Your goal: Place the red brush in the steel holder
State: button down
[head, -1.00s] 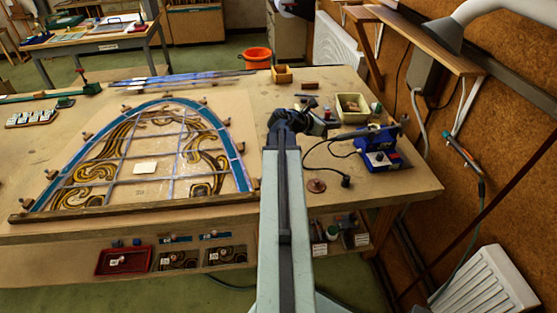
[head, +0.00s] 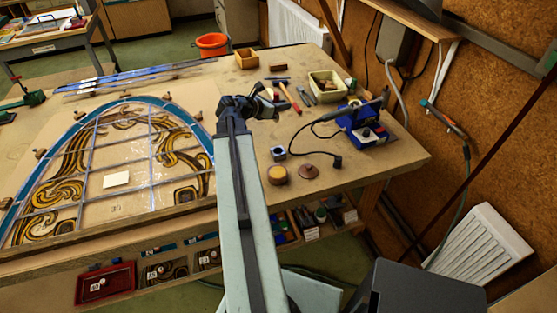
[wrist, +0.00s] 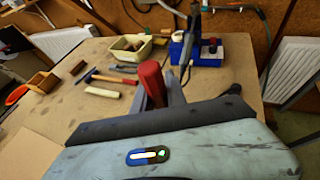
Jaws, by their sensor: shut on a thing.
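The red brush (wrist: 151,82) stands up from between the dark fingers of my gripper (wrist: 160,98) in the wrist view. Only its red upper part shows; its lower end is hidden behind the gripper body. In the head view my gripper (head: 265,104) is over the table, left of the hammer, and is shut on the brush. A small square steel holder (head: 278,153) with a dark opening stands on the table, nearer the front edge than my gripper and apart from it. I cannot make out the holder in the wrist view.
A leaded panel (head: 115,180) fills the table's left. A round tan block (head: 277,175) and a brown disc (head: 308,171) lie in front of the holder. A blue soldering station (head: 362,125), its cable, a cream tray (head: 326,84) and a hammer (head: 290,97) lie right and behind.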

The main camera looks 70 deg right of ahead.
jog(key=b, duration=0.6)
send_over(278, 153)
jog(key=s+d, duration=0.1)
jog(key=s, duration=0.1)
notch_tip(278, 153, down, 8)
jog(key=f+b, duration=0.9)
jog(key=f, duration=0.1)
jog(key=shift+w+d+b, duration=0.1)
jog(key=shift+w+b, duration=0.1)
jog(key=shift+b, duration=0.15)
jog(key=shift+r, duration=0.15)
jog(key=c, duration=1.8)
grip_release()
jog(key=shift+f, duration=0.2)
jog(key=o, duration=0.5)
jog(key=shift+c, duration=0.2)
